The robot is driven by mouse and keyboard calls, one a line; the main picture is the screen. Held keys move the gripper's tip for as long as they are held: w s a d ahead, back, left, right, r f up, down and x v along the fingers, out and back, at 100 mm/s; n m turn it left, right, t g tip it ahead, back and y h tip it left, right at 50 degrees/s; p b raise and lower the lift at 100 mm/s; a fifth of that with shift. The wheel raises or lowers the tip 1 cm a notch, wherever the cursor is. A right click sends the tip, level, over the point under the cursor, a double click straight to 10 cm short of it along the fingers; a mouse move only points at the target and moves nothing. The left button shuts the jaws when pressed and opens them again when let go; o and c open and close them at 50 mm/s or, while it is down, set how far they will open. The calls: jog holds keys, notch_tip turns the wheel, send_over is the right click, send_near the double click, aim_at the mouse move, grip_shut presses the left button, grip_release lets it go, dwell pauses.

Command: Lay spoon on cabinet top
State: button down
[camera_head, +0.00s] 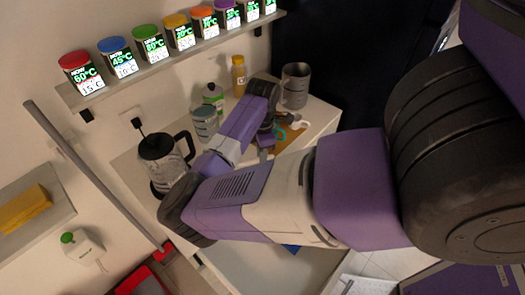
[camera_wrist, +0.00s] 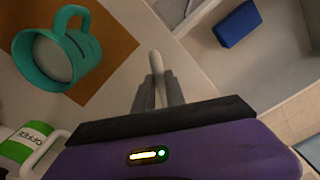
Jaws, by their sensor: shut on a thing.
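My gripper (camera_wrist: 157,95) is shut on a pale spoon (camera_wrist: 157,63), whose rounded end shows just beyond the fingertips in the wrist view. The rest of the spoon is hidden between the fingers. The pale cabinet top (camera_wrist: 115,92) lies below and around the fingers; I cannot tell whether the spoon touches it. In the head view my gripper (camera_head: 266,150) is over the right part of the cabinet top (camera_head: 318,112), and the spoon cannot be made out there.
A teal mug (camera_wrist: 58,62) stands on a brown mat (camera_wrist: 112,42) left of my gripper. A blue block (camera_wrist: 237,24) lies in a recess to the right. A French press (camera_head: 162,160) and a metal canister (camera_head: 295,86) stand on the cabinet.

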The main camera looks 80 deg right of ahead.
jog(key=shift+f+b, duration=1.4)
jog(key=shift+f, duration=0.3)
jog(key=c, duration=1.3)
grip_release()
notch_tip(320, 180, up, 8)
jog(key=shift+f+b, duration=0.1)
jog(key=shift+b, duration=0.3)
